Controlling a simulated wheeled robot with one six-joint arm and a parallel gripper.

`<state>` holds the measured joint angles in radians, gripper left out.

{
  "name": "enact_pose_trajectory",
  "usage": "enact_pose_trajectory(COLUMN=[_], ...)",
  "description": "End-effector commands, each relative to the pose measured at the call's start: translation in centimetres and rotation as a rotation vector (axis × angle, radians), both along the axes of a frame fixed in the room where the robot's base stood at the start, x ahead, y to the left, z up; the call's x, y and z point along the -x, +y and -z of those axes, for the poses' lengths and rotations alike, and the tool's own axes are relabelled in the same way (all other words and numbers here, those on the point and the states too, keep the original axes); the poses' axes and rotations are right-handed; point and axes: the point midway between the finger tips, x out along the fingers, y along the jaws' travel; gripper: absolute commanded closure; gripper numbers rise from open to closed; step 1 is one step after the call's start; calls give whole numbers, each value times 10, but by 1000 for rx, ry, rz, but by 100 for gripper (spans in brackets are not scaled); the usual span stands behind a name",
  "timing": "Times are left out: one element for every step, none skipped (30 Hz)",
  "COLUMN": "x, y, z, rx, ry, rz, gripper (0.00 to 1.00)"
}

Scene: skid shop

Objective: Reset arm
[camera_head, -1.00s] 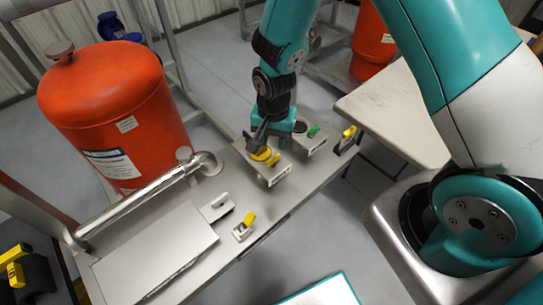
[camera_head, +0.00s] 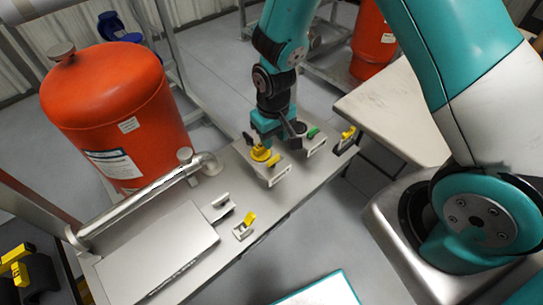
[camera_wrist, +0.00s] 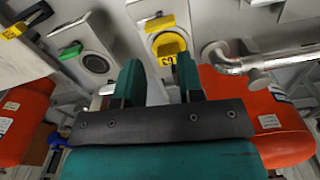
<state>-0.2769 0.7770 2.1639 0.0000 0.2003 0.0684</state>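My arm reaches from the right over a grey metal bench (camera_head: 300,198) in the head view. My gripper (camera_head: 274,140) is above the bench by a block with a round yellow part (camera_head: 262,154). In the wrist view my gripper (camera_wrist: 158,80) has its two teal fingers apart, with nothing between them. The yellow part, with a tag, shows just beyond the fingers in the wrist view (camera_wrist: 167,46). A second block with a green tab (camera_head: 313,133) and a dark round opening is beside it; the green tab also shows in the wrist view (camera_wrist: 71,50).
A large orange tank (camera_head: 110,105) and a silver pipe (camera_head: 135,198) stand at the left. Small yellow-tabbed parts (camera_head: 246,224) sit on the bench, one at its far right end (camera_head: 347,138). A pale table (camera_head: 400,115) is to the right.

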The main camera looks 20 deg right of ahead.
Motion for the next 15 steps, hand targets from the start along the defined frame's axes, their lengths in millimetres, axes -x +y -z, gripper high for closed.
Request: enact_pose_trajectory(x=[0,0,0,0,0,0,0,0,0,0,0,0,0,0,0], y=[0,0,0,0,0,0,0,0,0,0,0,0,0,0,0], z=[-2,-3,-3,-3,-3,-2,-2,-2,-2,-2,-2,-2,-2,-2,-2], rx=[0,0,0,0,0,0,0,0,0,0,0,0,0,0,0], ry=[0,0,0,0,0,0,0,0,0,0,0,0,0,0,0], rz=[-47,-70,-92,-101,-107,-108,-107,-107,-106,-106,-106,-105,-105,-105,-104], gripper=[65,65,65,65,65,65,65,65,65,65,65,65,65,65,65])
